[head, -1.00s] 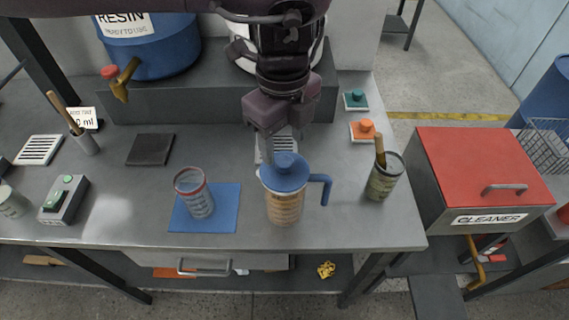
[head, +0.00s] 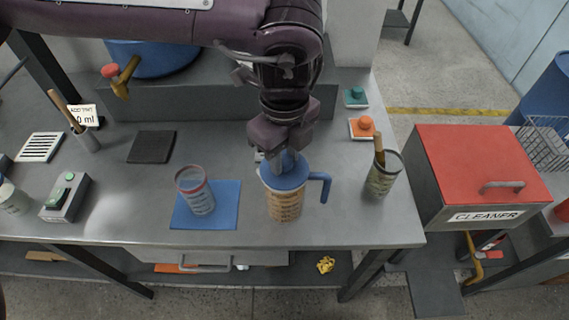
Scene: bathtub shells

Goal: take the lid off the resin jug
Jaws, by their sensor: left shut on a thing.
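The resin jug (head: 285,207) stands upright on the grey workbench, with tan contents and a blue handle at its right. Its blue lid (head: 284,181) sits on top of the jug. My left gripper (head: 286,160) comes down from above and is shut on the knob of the lid; its fingers hide most of the knob. My right gripper does not show.
A clear cup with a red rim (head: 196,191) stands on a blue mat (head: 226,214) to the left. A tin with a brush (head: 380,178) stands to the right. Behind are a drum (head: 160,60), a raised shelf (head: 190,102) and orange (head: 365,123) and teal (head: 356,92) knobs. The bench's front edge is close.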

